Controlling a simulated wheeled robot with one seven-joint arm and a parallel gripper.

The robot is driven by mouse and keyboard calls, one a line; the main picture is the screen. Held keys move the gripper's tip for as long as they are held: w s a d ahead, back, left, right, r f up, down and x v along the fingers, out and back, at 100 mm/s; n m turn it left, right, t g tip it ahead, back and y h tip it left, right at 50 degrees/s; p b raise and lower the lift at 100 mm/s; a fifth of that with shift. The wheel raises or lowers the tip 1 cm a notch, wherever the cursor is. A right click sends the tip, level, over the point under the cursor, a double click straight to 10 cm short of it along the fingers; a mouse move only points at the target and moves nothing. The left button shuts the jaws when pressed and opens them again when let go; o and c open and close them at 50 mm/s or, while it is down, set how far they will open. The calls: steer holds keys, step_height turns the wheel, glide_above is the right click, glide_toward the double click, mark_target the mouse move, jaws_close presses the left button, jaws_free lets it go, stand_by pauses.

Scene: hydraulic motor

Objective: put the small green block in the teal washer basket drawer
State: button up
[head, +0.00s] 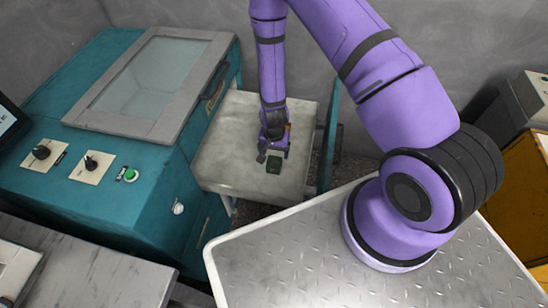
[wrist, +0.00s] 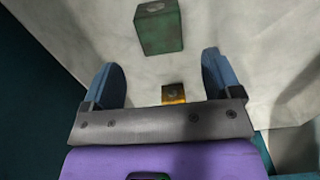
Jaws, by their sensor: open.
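The small green block (head: 273,165) is at the front of a pale grey surface (head: 225,150) beside the teal washer. My gripper (head: 270,152) hangs over the surface, just behind the block. In the wrist view my gripper (wrist: 163,72) is open, its two blue fingers apart with nothing held between them.
The teal washer (head: 125,165) has a closed windowed lid (head: 150,85), knobs and a green button (head: 131,175). A metal-plate top (head: 300,260) carries my arm's base. A yellow cabinet (head: 515,195) stands at right and a grey bench (head: 90,275) at lower left. A small orange-brown piece (wrist: 174,93) shows between the fingers.

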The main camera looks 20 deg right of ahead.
steer(key=shift+r, duration=1.45)
step_height(320, 180, up, 36)
steer(key=w+d+n+t, duration=0.2)
steer(key=n+t, duration=0.1)
steer(key=n, duration=0.1)
steer(key=s+d+r+n+t, duration=0.1)
steer(key=s+d+r, duration=0.1)
steer(key=s+r, duration=0.8)
steer(key=s+d+r+n+t, duration=0.1)
steer(key=s+d+r+n, duration=0.1)
steer(key=s+r, duration=0.8)
steer(key=s+d, duration=0.1)
steer(key=s, duration=0.2)
steer(key=shift+s, duration=0.2)
